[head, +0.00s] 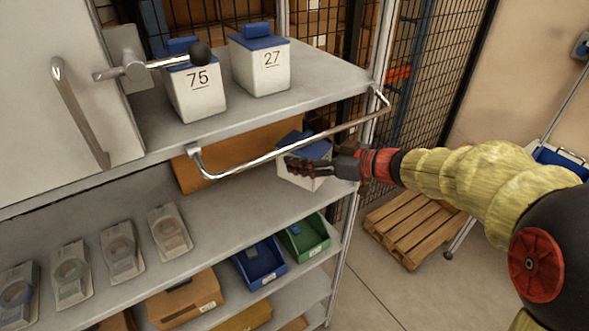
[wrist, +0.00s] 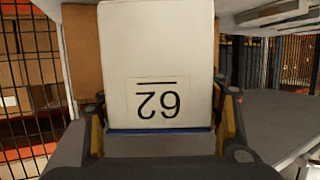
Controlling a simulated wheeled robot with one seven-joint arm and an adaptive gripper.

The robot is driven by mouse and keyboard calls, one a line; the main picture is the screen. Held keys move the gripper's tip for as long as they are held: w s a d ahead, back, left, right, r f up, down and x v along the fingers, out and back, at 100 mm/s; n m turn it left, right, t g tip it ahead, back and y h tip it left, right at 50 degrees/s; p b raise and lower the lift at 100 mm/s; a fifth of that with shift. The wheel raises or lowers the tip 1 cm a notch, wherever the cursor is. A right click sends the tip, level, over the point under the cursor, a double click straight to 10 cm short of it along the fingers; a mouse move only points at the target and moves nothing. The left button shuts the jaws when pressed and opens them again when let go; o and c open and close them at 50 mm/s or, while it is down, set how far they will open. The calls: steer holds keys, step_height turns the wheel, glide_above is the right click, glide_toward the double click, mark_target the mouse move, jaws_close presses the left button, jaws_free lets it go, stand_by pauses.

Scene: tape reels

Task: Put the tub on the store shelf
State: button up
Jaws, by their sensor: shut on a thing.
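The tub (head: 312,181) is white with a blue lid. In the head view it is between the upper shelf and the middle shelf, near their right end, partly hidden by my gripper and a metal rail. My gripper (head: 288,165) reaches in from the right and is shut on it. In the wrist view the tub (wrist: 157,60) fills the middle between my fingers (wrist: 160,120), its number label upside down and its blue lid edge low. I cannot tell whether it touches the middle shelf (head: 245,208). The upper shelf (head: 310,90) holds two similar tubs, 75 (head: 197,92) and 27 (head: 261,66).
A metal rail (head: 275,152) runs along the upper shelf's front, close to my gripper. Tape reels in packs (head: 120,250) stand on the middle shelf's left. Blue (head: 258,264) and green (head: 304,238) bins sit below. A wooden pallet (head: 412,225) lies on the floor at right.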

steer(key=w+f, duration=0.1)
steer(key=f, duration=0.1)
steer(key=w+a+f, duration=0.1)
steer(key=w+f, duration=0.1)
steer(key=w+a+f, duration=0.1)
steer(key=w+f, duration=0.1)
steer(key=shift+f, duration=1.55)
steer(key=shift+f, duration=0.2)
steer(key=o, duration=1.2)
steer(key=shift+r, duration=0.2)
steer(key=v, duration=1.2)
